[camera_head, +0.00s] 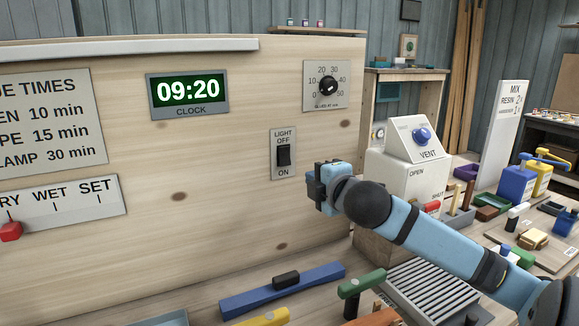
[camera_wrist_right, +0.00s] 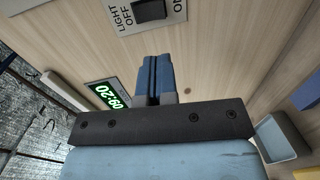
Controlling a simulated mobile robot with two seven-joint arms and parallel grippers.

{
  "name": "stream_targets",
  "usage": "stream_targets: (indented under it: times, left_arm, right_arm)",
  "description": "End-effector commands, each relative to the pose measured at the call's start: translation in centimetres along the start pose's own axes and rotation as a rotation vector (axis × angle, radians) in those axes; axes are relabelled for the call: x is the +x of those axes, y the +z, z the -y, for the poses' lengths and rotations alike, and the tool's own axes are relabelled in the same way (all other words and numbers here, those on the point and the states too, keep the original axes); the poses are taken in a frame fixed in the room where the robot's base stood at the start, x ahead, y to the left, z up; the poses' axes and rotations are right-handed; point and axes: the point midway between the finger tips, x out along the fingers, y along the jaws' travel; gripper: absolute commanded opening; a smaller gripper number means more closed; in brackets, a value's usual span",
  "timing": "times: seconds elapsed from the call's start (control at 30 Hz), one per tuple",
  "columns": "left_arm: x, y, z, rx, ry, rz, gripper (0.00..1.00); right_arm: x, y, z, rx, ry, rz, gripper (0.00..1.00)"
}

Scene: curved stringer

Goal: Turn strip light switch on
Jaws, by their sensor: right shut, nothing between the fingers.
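The light switch plate (camera_head: 283,153) is on the upright wooden board, marked LIGHT, OFF above and ON below. Its black rocker (camera_head: 284,156) sits between the marks; I cannot tell which end is pressed in. My right gripper (camera_head: 319,174) is just right of and slightly below the plate, apart from the rocker. Its blue fingers (camera_wrist_right: 158,72) are together and empty, pointing at the board. A long pale strip (camera_head: 130,49) runs along the board's top. My left gripper is out of view.
A clock (camera_head: 188,92) reading 09:20 and a dial plate (camera_head: 327,86) are on the same board. A white VENT box (camera_head: 415,140) stands right of my gripper. A blue bar (camera_head: 282,289) and a slatted grille (camera_head: 432,287) lie on the bench below.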

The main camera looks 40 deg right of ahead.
Motion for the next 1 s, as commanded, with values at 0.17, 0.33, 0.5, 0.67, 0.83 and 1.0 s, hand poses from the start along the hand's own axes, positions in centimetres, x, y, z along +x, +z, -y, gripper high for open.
stream_targets:
  times: [0.17, 0.33, 0.5, 0.67, 0.83, 1.0]
  left_arm:
    - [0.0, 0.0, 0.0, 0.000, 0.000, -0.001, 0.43]
    - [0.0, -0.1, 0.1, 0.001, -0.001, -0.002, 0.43]
    - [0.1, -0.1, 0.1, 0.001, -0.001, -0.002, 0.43]
    - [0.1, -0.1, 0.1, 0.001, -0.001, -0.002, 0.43]
    - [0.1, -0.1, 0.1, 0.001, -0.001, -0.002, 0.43]
    - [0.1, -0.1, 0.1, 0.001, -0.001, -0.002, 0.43]
  right_arm:
    - [3.5, 0.1, -0.1, 0.001, 0.002, 0.002, 0.00]
    - [7.0, 0.1, -0.1, 0.004, 0.001, 0.003, 0.00]
    - [10.0, 0.0, -0.1, 0.003, 0.001, 0.002, 0.00]
    - [11.8, 0.1, 0.0, 0.001, 0.000, 0.002, 0.00]
    - [12.4, 0.0, 0.0, 0.000, 0.000, 0.000, 0.00]
    - [12.4, 0.0, 0.0, 0.000, -0.001, 0.000, 0.00]
